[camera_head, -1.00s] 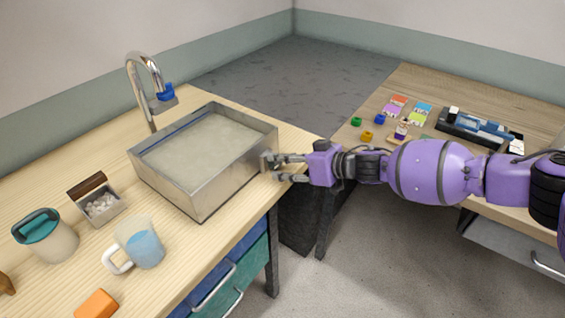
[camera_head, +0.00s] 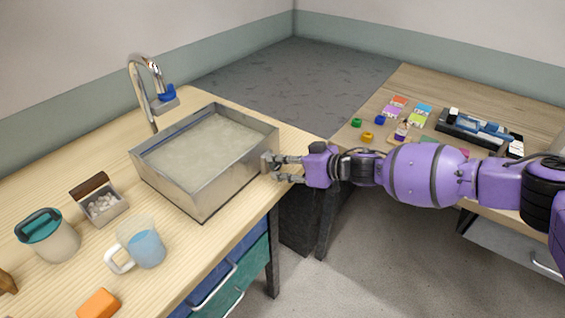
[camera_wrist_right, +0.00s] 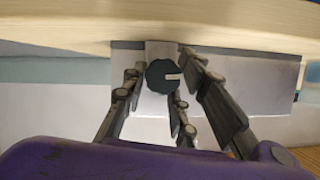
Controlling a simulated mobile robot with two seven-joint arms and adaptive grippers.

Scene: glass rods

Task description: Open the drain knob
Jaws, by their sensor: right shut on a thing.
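The drain knob (camera_wrist_right: 161,77) is a dark round knob with a pale mark, on the metal side wall of the sink basin in the right wrist view. The steel basin (camera_head: 203,187) stands on the pale wooden counter and holds cloudy liquid. My right gripper (camera_head: 270,165) reaches in from the right to the basin's right-hand wall. In the right wrist view its fingers (camera_wrist_right: 160,80) lie on both sides of the knob and are shut on it. In the head view the fingers hide the knob. My left gripper is not in view.
A faucet (camera_head: 146,95) with a blue part rises behind the basin. A box of white pieces (camera_head: 99,202), a teal-lidded container (camera_head: 48,237), a mug (camera_head: 141,244) and an orange block (camera_head: 98,304) stand left and in front. A second table (camera_head: 480,91) holds small coloured items.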

